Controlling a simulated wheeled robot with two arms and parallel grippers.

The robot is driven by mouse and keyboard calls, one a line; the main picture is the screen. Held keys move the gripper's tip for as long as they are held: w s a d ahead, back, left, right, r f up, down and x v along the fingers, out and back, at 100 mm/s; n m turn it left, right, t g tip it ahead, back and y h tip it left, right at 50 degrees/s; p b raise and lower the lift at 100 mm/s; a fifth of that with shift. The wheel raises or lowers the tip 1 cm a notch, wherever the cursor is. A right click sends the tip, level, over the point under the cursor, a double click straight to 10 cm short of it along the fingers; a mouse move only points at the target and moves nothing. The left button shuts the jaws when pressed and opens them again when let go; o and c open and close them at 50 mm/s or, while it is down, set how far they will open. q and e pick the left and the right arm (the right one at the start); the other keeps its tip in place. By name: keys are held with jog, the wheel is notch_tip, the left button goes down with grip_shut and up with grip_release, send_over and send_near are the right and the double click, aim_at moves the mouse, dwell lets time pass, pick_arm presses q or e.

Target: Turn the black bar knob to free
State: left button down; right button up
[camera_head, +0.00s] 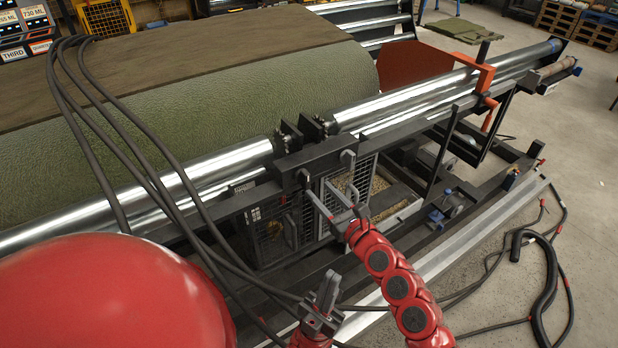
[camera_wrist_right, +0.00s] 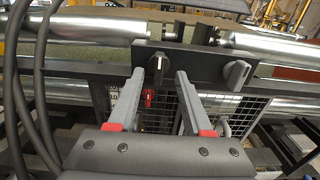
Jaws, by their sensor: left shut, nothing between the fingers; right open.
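The black bar knob (camera_wrist_right: 158,68) sits on the dark plate of the machine frame, with its bar roughly upright in the right wrist view. My right gripper (camera_wrist_right: 160,76) is open, with one finger on each side of the knob in that view; I cannot tell whether either touches it. In the head view the right gripper (camera_head: 334,204) reaches up to the dark plate, and the knob is hard to make out there. My left gripper (camera_head: 322,306) is shut and empty, low in the head view, away from the plate.
A grey knob (camera_wrist_right: 237,74) sits on the same plate to the right. A red part (camera_wrist_right: 149,97) shows below the black knob. Mesh panels (camera_head: 270,235) lie under the plate, a chrome roller (camera_head: 210,175) behind. Black hoses (camera_head: 110,120) hang at left.

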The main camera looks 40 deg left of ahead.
aim_at(308, 179)
jog(key=x, duration=0.5)
jog(key=shift+w, duration=0.1)
jog(key=shift+w+a, duration=0.1)
jog(key=shift+a, duration=0.45)
jog(key=shift+c, duration=0.3)
grip_shut()
